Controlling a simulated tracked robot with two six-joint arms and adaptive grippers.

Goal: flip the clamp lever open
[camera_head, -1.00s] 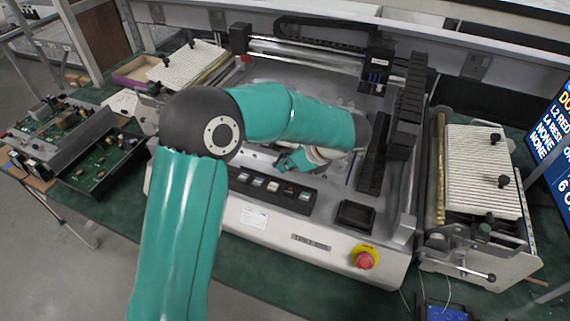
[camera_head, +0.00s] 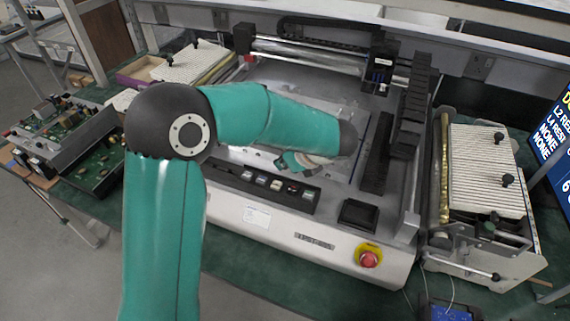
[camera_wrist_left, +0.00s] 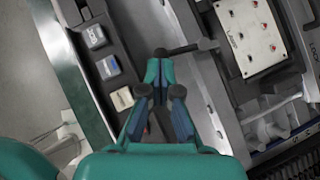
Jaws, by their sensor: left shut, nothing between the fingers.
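My left gripper (camera_head: 284,162) is low over the machine bed, just behind the button strip; the forearm partly covers it in the head view. In the left wrist view the teal fingers of my left gripper (camera_wrist_left: 160,90) are shut with nothing between them. A dark lever with a round knob, likely the clamp lever (camera_wrist_left: 190,48), lies just beyond the fingertips and runs to the right. One dark fingertip overlaps its left end; I cannot tell whether they touch. I cannot make out the lever in the head view. My right gripper is not in view.
A button strip (camera_head: 268,184) runs along the machine's front, left of the fingers in the wrist view. A white plate with red marks (camera_wrist_left: 248,35) is beyond the lever. A black cable chain (camera_head: 412,95) and red stop button (camera_head: 369,258) are to the right.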

